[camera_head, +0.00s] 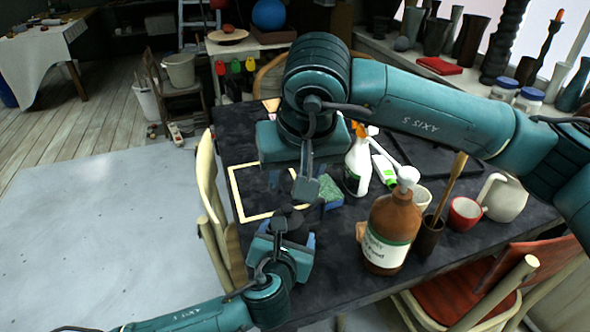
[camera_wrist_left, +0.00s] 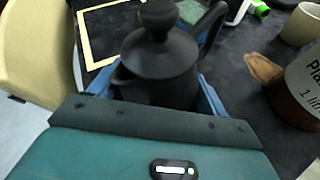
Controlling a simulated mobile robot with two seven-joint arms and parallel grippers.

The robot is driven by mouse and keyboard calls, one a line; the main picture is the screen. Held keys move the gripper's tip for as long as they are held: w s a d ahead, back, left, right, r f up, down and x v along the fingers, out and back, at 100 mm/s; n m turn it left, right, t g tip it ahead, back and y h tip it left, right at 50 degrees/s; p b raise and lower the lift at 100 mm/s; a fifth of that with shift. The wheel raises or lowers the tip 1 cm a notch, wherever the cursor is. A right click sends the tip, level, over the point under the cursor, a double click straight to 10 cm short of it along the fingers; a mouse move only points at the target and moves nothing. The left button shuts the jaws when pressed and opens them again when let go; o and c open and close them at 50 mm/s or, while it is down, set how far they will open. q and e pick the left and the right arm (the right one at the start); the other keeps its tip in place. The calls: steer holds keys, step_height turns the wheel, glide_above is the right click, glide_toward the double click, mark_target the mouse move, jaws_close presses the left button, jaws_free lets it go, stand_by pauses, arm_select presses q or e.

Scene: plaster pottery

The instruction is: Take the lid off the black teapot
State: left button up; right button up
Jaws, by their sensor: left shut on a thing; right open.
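The black teapot (camera_wrist_left: 160,75) stands upright in the left wrist view, with its spout to the left and its handle at upper right. Its black lid (camera_wrist_left: 158,42) with a round knob sits on top. My left gripper (camera_head: 285,245) is shut on the teapot body, with blue fingers on both sides of it. In the head view the teapot (camera_head: 291,222) is small, dark and partly hidden. My right gripper (camera_head: 302,188) is open above and beyond the teapot, apart from the lid as far as I can tell.
A brown bottle (camera_head: 388,232) stands right of the teapot, with a white spray bottle (camera_head: 357,168) behind. A pale frame (camera_head: 236,192) lies on the dark table. A red cup (camera_head: 464,213) and a pale jug (camera_head: 505,198) stand at right. Chairs flank the table.

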mark_target(286, 206)
steer(key=shift+n, duration=0.4)
steer(key=x, duration=1.2)
steer(key=shift+a, duration=0.1)
steer(key=shift+c, duration=0.6)
steer(key=shift+r, duration=0.1)
jaws_close()
steer(key=shift+r, duration=0.15)
steer(key=shift+r, duration=0.95)
